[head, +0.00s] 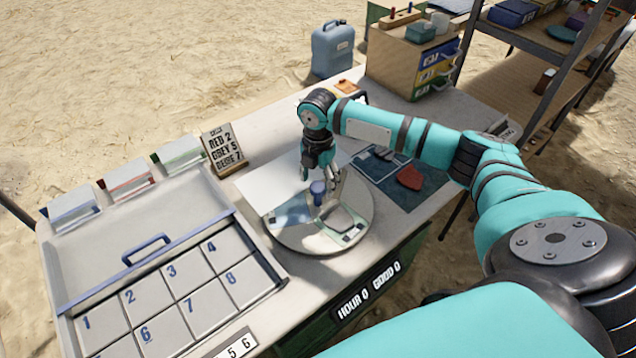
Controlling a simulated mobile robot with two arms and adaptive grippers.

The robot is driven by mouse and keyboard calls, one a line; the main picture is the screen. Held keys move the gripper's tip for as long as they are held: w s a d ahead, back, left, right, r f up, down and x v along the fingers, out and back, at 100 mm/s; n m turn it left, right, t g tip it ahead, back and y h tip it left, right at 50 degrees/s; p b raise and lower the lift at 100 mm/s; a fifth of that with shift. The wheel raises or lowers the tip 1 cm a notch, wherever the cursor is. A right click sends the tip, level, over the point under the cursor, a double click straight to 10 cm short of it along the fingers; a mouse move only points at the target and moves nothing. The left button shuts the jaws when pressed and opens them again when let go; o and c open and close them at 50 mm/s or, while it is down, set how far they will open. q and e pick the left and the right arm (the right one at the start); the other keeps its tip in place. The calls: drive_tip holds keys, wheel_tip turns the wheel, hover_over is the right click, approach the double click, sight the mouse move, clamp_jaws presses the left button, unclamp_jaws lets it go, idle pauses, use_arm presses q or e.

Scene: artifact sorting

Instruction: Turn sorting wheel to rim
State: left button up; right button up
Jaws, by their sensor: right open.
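The round sorting wheel (300,239) lies flat on the table, pale and disc-shaped. A small blue knob (318,188) stands up on it near its far side. A blue-grey piece (291,213) and a pale piece with a grey patch (343,222) lie on the wheel. My right gripper (320,178) points down over the far part of the wheel, open, with its fingers close around or beside the knob. I cannot tell whether they touch it. My left gripper is not in view.
A numbered tray (218,205) with a blue handle fills the left of the table. A sign (222,150) stands behind the wheel. A dark mat (425,189) with a red piece (409,178) lies right of it. A drawer box (392,64) stands at the back.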

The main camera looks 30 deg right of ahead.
drive_tip(key=shift+f, duration=1.05)
clamp_jaws()
